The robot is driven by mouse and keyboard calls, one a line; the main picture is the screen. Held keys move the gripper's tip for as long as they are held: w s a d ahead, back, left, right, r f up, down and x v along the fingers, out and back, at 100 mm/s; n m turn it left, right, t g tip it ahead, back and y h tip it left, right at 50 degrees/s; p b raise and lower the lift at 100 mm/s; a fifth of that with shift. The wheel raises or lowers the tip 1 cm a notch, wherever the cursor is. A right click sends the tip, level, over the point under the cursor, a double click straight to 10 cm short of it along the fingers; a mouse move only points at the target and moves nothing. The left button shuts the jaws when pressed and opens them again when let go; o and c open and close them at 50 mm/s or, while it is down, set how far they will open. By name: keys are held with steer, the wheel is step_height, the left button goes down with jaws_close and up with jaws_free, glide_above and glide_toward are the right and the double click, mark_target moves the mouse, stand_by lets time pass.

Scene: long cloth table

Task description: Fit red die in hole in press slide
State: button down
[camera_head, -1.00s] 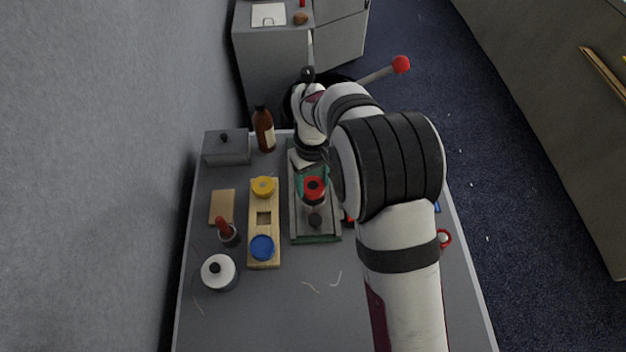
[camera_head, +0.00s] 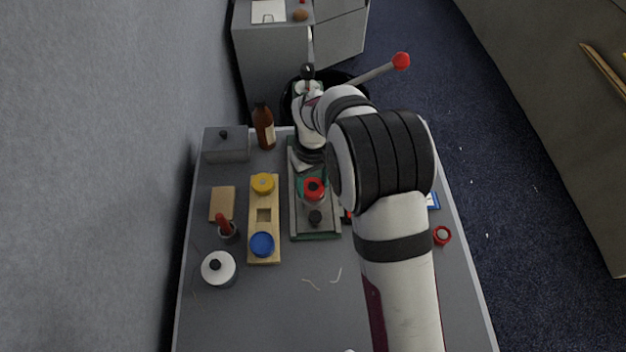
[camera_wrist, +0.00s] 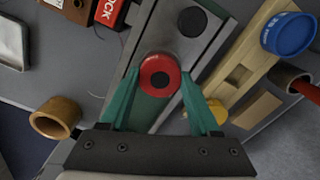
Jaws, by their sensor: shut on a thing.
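The red die (camera_head: 314,187) is a round red piece with a dark centre. In the wrist view the red die (camera_wrist: 160,76) sits between the green fingertips of my gripper (camera_wrist: 158,85), which is shut on it. The press's lever with a red ball (camera_head: 401,61) rises behind.
A wooden rack (camera_head: 264,255) left of the press holds a yellow die (camera_head: 262,183) and a blue die (camera_head: 262,244), with an empty square hole between. The front table is mostly clear.

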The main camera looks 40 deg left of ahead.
steer(key=shift+c, duration=0.2)
jaws_free()
step_height(320, 180, up, 16)
steer(key=shift+f, duration=0.15)
stand_by(0.4)
